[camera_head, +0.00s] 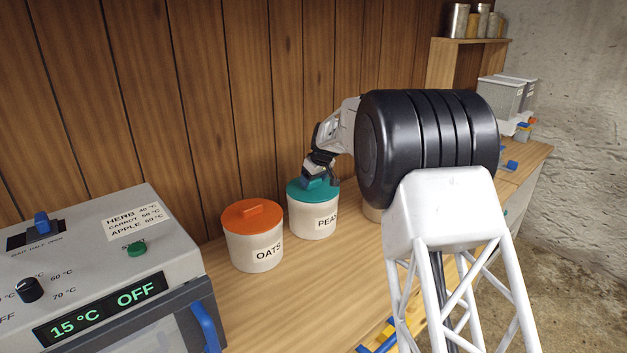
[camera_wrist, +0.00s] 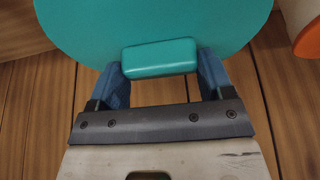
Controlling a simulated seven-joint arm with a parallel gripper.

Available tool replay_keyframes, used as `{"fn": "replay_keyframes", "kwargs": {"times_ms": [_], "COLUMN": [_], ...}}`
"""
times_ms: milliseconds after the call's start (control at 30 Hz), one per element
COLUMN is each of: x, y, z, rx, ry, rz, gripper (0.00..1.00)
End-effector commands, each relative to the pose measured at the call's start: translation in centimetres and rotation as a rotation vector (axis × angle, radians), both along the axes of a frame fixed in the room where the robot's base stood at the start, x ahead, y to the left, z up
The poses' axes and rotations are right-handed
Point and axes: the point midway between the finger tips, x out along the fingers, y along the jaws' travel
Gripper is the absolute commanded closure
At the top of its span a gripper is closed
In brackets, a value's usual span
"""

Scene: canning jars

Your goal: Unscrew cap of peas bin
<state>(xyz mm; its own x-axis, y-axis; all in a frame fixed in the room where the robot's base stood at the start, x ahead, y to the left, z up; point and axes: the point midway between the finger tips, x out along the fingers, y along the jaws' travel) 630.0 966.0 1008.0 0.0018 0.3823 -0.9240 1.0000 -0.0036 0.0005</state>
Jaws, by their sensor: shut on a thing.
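The peas bin (camera_head: 312,219) is a white round bin with a "PEAS" label, standing on the wooden counter near the wall. Its teal cap (camera_head: 296,192) sits on top and also fills the upper part of the wrist view (camera_wrist: 90,35). The cap has a raised teal bar handle (camera_wrist: 160,58). My gripper (camera_head: 318,180) reaches down onto the cap from above. In the wrist view its two blue fingers (camera_wrist: 165,75) are on either side of the handle, shut on it. Whether the cap has turned on the bin cannot be told.
The oats bin (camera_head: 253,245) with an orange cap stands just left of the peas bin. A grey machine (camera_head: 95,260) reading "15 °C OFF" is at the front left. Another bin (camera_head: 372,212) is mostly hidden behind my arm. Grey containers (camera_head: 500,97) stand at the right.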

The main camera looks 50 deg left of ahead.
Motion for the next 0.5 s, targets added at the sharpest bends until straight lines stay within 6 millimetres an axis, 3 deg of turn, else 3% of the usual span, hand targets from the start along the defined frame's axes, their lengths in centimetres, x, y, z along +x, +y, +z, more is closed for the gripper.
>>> {"fn": "replay_keyframes", "kwargs": {"times_ms": [500], "x": [0.0], "y": [0.0], "z": [1.3], "rx": [0.000], "ry": [-0.001], "rz": [-0.001], "gripper": [0.54]}}
